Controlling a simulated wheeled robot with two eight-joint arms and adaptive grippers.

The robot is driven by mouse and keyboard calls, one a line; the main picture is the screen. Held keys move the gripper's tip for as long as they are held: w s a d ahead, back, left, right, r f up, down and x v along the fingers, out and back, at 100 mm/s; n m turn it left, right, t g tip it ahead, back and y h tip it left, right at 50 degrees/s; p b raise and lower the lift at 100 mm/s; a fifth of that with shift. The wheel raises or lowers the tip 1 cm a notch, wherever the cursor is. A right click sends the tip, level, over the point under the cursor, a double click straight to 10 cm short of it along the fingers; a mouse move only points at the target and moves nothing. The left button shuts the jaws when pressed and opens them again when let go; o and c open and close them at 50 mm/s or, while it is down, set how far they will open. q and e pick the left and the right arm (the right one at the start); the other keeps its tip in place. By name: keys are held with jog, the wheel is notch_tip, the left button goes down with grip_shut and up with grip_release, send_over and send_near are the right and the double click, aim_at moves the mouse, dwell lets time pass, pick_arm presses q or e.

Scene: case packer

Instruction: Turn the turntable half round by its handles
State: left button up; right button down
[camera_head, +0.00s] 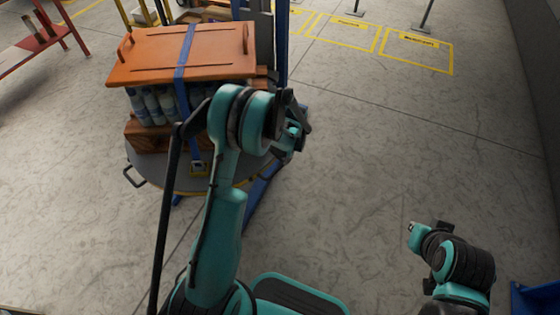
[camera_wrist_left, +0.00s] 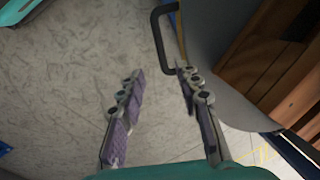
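The turntable (camera_head: 185,177) is a grey round disc at the left in the head view, bearing a loaded pallet. One dark, bent handle (camera_head: 132,177) sticks out from its left edge. In the left wrist view, a black handle (camera_wrist_left: 159,38) stands out from the grey turntable (camera_wrist_left: 222,85), just beyond the fingertips. My left gripper (camera_head: 297,128) is at the load's right side, partly hidden by its own arm. In the wrist view, its fingers (camera_wrist_left: 158,72) are apart with nothing between them. My right gripper (camera_head: 415,230) is at the lower right, away from the turntable; its fingers cannot be made out.
The load has wooden blocks (camera_head: 150,137), bottles (camera_head: 155,105) and an orange lid (camera_head: 185,58) under a blue strap (camera_head: 184,55). A blue post (camera_head: 281,45) stands behind it. A red table (camera_head: 35,45) is at upper left.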

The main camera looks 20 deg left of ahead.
pick_arm(q)
jog(key=shift+d+r, duration=0.1)
jog(key=shift+r, duration=0.4)
